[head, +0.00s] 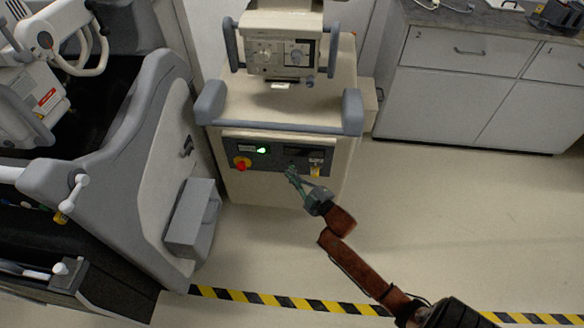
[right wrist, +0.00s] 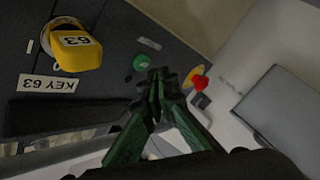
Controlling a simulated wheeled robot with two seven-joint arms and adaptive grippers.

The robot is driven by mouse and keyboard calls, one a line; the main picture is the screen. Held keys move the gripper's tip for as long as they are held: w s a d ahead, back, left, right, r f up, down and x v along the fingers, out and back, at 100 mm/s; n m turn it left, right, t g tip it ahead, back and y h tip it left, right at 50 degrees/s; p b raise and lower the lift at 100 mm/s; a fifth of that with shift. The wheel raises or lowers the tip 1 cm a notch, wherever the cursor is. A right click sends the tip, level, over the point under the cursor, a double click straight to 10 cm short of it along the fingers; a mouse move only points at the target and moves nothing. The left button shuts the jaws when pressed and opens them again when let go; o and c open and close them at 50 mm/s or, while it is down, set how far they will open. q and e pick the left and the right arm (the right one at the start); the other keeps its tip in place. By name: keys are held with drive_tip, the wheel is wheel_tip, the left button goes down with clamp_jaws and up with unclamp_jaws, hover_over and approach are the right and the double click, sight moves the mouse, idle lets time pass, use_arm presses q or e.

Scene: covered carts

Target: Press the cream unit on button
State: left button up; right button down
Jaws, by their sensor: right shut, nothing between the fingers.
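The cream unit (head: 275,100) stands in the middle of the head view, with a dark control panel (head: 278,159) on its front. A bright green button (head: 263,150) glows at the panel's left part; a green round button (right wrist: 141,62) also shows in the right wrist view. A red knob on yellow (head: 241,163) is left of it. My right gripper (head: 290,171) is shut and empty in front of the panel, lower right of the green button. In the right wrist view its fingertips (right wrist: 157,76) appear beside the green button; contact cannot be told. My left gripper is out of view.
A yellow tag marked 63 (right wrist: 75,48) hangs from the panel. Grey handles (head: 352,112) flank the unit. A large grey machine (head: 150,150) stands close on the left, white cabinets (head: 470,90) at right. Floor in front is clear, with striped tape (head: 300,302).

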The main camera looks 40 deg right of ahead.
drive_tip(key=shift+w+d, duration=0.1)
drive_tip(key=shift+d, duration=0.05)
idle(0.6)
drive_tip(key=shift+w+d, duration=0.15)
drive_tip(key=shift+d, duration=0.05)
drive_tip(key=shift+w+d, duration=0.3)
drive_tip(key=shift+d, duration=0.05)
idle(0.9)
drive_tip(key=shift+s+a+p, duration=0.2)
drive_tip(key=shift+a+p, duration=0.05)
drive_tip(key=shift+p, duration=0.15)
drive_tip(key=shift+s+a+p, duration=0.3)
drive_tip(key=shift+s+a, duration=0.1)
drive_tip(key=shift+a, duration=0.05)
